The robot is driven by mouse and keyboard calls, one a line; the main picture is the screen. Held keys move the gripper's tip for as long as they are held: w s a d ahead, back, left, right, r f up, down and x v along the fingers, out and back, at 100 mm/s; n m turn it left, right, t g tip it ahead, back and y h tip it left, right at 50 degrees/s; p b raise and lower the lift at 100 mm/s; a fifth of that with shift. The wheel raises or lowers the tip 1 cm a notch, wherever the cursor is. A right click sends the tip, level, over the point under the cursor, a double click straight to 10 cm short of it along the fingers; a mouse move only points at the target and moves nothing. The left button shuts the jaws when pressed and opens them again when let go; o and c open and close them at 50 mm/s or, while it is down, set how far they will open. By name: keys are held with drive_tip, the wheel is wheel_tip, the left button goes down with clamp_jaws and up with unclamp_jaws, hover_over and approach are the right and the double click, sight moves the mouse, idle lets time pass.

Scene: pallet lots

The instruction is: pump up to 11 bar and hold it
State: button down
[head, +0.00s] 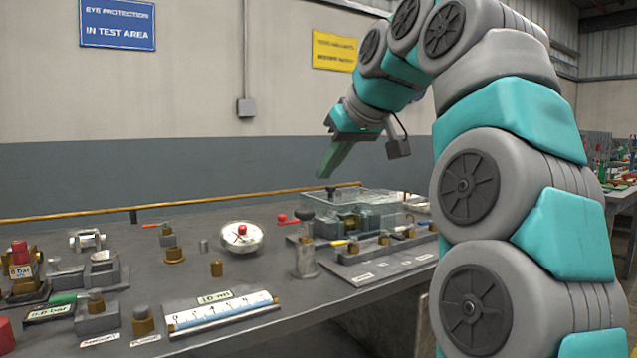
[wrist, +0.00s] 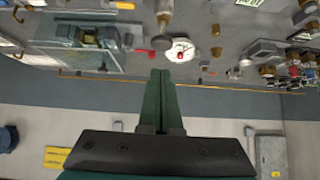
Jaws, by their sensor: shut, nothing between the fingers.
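My gripper (head: 324,172) is shut and empty, its green fingers pointing down in the air above the back of the bench. In the wrist view the fingers (wrist: 161,75) lie side by side. A round white dial gauge (head: 241,237) with a red centre stands mid-bench; it also shows in the wrist view (wrist: 180,50), beyond the fingertips. Its reading is too small to tell. A grey upright post with a dark knob (head: 305,245), perhaps the pump, stands right of the gauge. A red-ended lever (head: 288,219) is near it. My gripper touches none of these.
A clear box (head: 360,212) covers a fixture at the back right. A scale strip (head: 222,312) lies in front. Brass fittings and a red-topped valve (head: 20,260) crowd the left. A yellow pipe (head: 180,203) runs along the back edge. Air above the bench is free.

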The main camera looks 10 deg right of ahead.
drive_tip(key=shift+v, duration=1.05)
drive_tip(key=shift+r, duration=0.1)
idle(0.4)
drive_tip(key=r+p, duration=0.3)
drive_tip(key=shift+s+a+r, duration=0.1)
drive_tip(key=shift+a, duration=0.15)
idle(0.3)
